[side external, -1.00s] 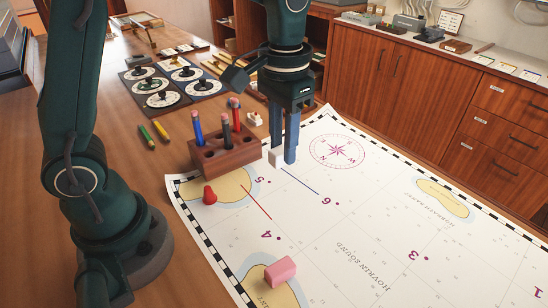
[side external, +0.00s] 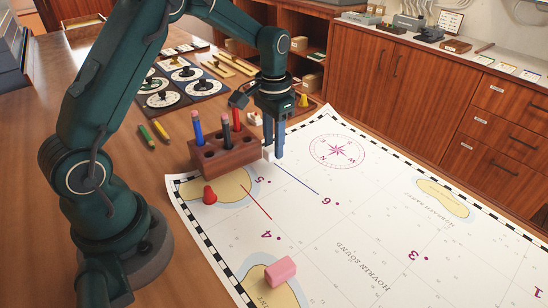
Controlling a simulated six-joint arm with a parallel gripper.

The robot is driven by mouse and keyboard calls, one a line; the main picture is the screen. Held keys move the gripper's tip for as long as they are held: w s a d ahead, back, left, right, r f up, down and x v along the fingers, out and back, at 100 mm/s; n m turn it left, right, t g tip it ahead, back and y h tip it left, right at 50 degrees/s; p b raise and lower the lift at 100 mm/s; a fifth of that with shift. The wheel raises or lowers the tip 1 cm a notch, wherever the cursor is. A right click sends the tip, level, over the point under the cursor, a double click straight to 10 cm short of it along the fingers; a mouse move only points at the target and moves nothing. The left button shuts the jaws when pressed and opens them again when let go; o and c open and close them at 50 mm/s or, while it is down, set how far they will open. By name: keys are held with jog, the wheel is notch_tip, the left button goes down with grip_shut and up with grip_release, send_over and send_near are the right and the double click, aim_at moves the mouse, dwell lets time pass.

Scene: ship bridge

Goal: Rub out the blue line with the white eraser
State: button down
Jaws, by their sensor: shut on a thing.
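The blue line (side external: 298,179) is a thin straight stroke on the white sea chart (side external: 350,235), running from near my gripper down to the right by the number 6. My gripper (side external: 273,153) has its blue fingers pointing down at the line's upper left end. It is shut on the white eraser (side external: 268,154), a small block mostly hidden by the fingers. The eraser is at or just above the chart; I cannot tell whether it touches.
A wooden pencil block (side external: 226,153) with several pencils stands just left of my gripper. A red line (side external: 257,203), a red piece (side external: 209,195) and a pink block (side external: 281,271) are on the chart. The chart's right side is clear.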

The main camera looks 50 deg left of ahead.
jog(key=shift+f, duration=0.75)
jog(key=d, duration=0.4)
jog(key=w+d, duration=0.1)
jog(key=d, duration=0.8)
jog(key=shift+w+r, duration=0.15)
jog(key=a, duration=0.4)
jog(key=s+a, duration=0.1)
jog(key=a, duration=0.8)
jog(key=shift+s, duration=0.15)
jog(key=shift+f, duration=0.45)
dwell(1.2)
dwell(0.5)
jog(key=shift+d, duration=1.15)
jog(key=shift+w+d, duration=0.2)
jog(key=shift+d, duration=0.85)
